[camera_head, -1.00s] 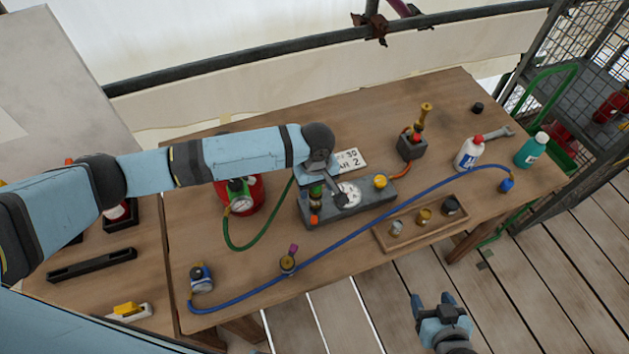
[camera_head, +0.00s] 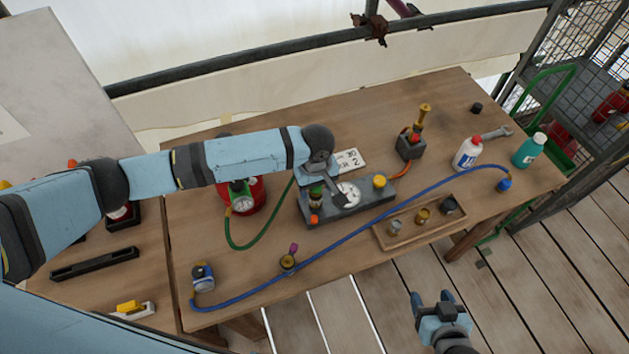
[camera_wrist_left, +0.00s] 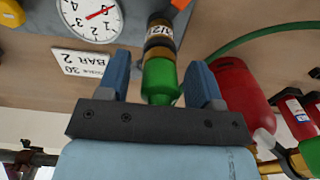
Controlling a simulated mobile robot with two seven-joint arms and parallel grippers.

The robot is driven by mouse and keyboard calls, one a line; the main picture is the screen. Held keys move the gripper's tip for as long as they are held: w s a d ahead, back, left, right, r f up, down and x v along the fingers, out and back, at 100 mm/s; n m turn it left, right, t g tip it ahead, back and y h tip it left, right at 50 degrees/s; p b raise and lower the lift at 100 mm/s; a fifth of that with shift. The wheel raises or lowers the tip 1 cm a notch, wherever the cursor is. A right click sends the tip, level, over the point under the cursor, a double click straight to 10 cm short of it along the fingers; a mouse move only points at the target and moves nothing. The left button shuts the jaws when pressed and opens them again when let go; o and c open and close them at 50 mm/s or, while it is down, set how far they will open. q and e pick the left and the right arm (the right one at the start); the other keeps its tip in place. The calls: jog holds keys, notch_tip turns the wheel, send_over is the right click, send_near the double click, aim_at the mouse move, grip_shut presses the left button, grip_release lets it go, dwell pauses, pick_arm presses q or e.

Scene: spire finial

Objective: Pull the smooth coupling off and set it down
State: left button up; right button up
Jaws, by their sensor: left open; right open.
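A stack of fittings stands at the left end of the grey gauge block (camera_head: 362,205). It has a green cylinder (camera_wrist_left: 160,82) and a brass-and-black ring part (camera_wrist_left: 158,42) with a "1/2" label. I cannot tell for sure which part is the smooth coupling. My left gripper (camera_wrist_left: 158,78) is open, with one finger on each side of the green cylinder and a visible gap to each; in the head view it also shows over the block (camera_head: 322,188), partly hiding the stack. My right gripper (camera_head: 432,298) is open and empty, beyond the table's front edge.
A wooden tray (camera_head: 408,240) holds a grey, a brass and a dark fitting. A blue hose (camera_head: 375,213) crosses the front of the table. A red cylinder with a gauge (camera_head: 250,195) stands left of the block. A brass fitting on a dark base (camera_head: 410,148) and two bottles stand right.

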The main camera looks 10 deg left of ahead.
pick_arm(q)
jog(key=shift+c, duration=0.2)
grip_shut()
jog(key=shift+r+p, duration=1.15)
jog(key=shift+p, duration=0.15)
jog(key=shift+r, duration=1.85)
